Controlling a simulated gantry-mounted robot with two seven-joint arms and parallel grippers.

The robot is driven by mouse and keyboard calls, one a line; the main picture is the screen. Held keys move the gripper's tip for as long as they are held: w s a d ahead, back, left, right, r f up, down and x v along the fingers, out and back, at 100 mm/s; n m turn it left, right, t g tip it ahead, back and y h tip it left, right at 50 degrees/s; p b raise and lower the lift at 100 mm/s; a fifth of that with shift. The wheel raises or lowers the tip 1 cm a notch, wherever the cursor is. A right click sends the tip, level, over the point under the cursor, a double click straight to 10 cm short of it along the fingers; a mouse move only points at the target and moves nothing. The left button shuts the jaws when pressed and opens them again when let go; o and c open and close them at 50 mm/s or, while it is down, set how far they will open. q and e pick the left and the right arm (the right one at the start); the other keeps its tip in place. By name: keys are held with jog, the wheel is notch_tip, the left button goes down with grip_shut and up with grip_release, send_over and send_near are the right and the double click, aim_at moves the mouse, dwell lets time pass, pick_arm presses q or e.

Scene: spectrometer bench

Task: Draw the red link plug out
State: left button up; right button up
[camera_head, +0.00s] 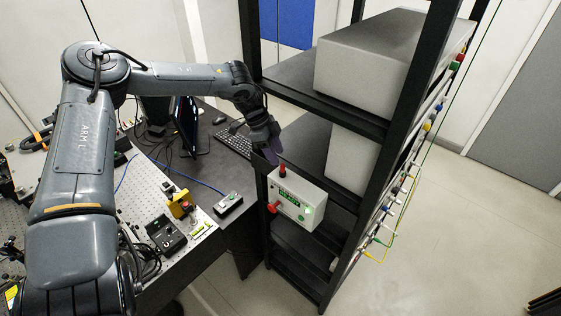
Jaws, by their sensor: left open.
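A pale control box (312,193) with a green-lit display is mounted on the front of the black rack. A small red piece (283,170) stands up from its top, and a red knob-like piece (273,207) sticks out at its lower left. I cannot tell for certain which is the red link plug. My left gripper (271,158) points down just above and to the left of the upper red piece. It is open and appears empty; whether it touches that piece is too small to tell. My right gripper is out of view.
The black rack (398,130) holds grey instrument cases (375,50), with coloured connectors and cables along its right side. A keyboard (236,142) lies behind.

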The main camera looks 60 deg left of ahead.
aim_at(283, 168)
pick_arm(q)
jog(key=shift+x, duration=2.65)
grip_shut()
